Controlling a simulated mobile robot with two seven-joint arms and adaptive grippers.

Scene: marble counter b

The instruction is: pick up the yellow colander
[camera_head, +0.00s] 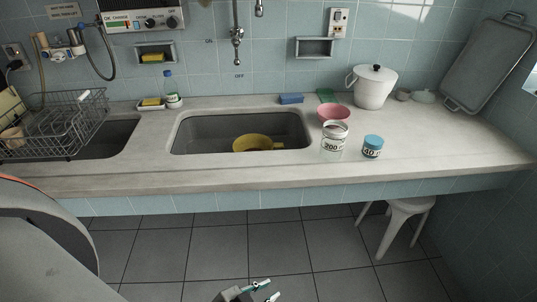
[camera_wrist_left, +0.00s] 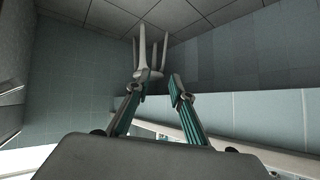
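The yellow colander (camera_head: 254,143) sits in the right sink basin (camera_head: 205,134), below the counter rim, with its handle pointing right. The basin's front edge hides its lower part. My left gripper (camera_head: 267,292) shows at the bottom edge of the head view, well in front of and below the counter, far from the colander. In the left wrist view its two fingers (camera_wrist_left: 155,105) stand apart with nothing between them. The colander does not show in the wrist view. My right gripper is not in view.
A wire dish rack (camera_head: 55,125) stands at the left. A white stool (camera_head: 401,213) is under the counter.

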